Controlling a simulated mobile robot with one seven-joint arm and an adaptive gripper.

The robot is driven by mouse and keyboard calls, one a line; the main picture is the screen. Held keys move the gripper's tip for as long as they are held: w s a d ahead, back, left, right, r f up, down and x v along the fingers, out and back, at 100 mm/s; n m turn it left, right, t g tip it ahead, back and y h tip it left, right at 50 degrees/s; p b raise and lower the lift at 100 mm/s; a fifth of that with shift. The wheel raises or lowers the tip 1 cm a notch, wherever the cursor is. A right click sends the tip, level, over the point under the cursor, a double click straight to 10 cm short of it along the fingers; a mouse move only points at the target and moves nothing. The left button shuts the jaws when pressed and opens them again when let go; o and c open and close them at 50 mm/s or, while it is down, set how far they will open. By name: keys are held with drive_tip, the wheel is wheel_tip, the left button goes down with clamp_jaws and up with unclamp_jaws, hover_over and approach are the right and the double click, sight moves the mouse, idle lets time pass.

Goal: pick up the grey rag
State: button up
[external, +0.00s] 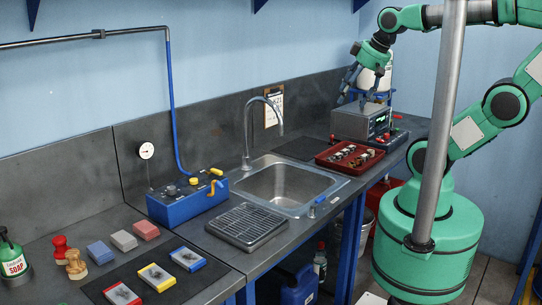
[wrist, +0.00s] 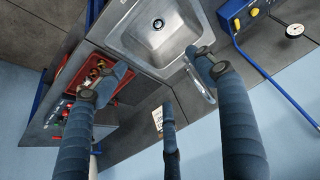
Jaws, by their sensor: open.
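The grey rag (external: 124,240) looks like a small folded block. It lies on the left bench between a blue one (external: 101,252) and a red one (external: 146,230). It does not show in the wrist view. My gripper (external: 356,90) is far to the right of it, high above the back of the right bench near the grey instrument box. In the wrist view my gripper (wrist: 148,82) has its dark blue fingers spread apart with nothing between them.
A steel sink (external: 285,185) with a tall tap, a blue valve box (external: 185,202) and a drain grid (external: 248,226) stand between gripper and rag. A red tray (external: 350,170) holds small parts. A soap bottle (external: 11,258) and stamps (external: 75,264) stand left of the rag.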

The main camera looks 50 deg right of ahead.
drive_tip(key=shift+r, duration=0.1)
drive_tip(key=w+a+r+p, duration=0.1)
drive_tip(key=w+a+r, duration=0.2)
drive_tip(key=w, duration=0.3)
drive_tip(key=w+a+r+g+p, duration=0.1)
drive_tip(key=w+a+r, duration=0.15)
drive_tip(key=w, duration=0.25)
drive_tip(key=w+a+r+p, duration=0.1)
drive_tip(key=w+a+r, duration=0.1)
drive_tip(key=w+a, duration=0.3)
drive_tip(key=w+a+f+g+y+p, duration=0.1)
drive_tip(key=w+a+f+g+p, duration=0.1)
drive_tip(key=w+a, duration=1.45)
drive_tip(key=w+a+f+g+p, duration=0.1)
drive_tip(key=w+a+f, duration=0.2)
drive_tip(key=a+f, duration=0.5)
drive_tip(key=w+a+f+p, duration=0.25)
drive_tip(key=a+f, duration=0.25)
drive_tip(key=a, duration=0.6)
drive_tip(key=w+a+f+g, duration=0.1)
drive_tip(key=w+a+f, duration=0.2)
drive_tip(key=a+f, duration=0.5)
drive_tip(key=s+a+f+h+p, duration=0.1)
drive_tip(key=s+a+f, duration=0.1)
drive_tip(key=a+f, duration=0.5)
drive_tip(key=a, duration=0.4)
drive_tip(key=shift+s+a+f+g, duration=0.2)
drive_tip(key=shift+a+f+g, duration=0.1)
drive_tip(key=shift+a+f, duration=0.1)
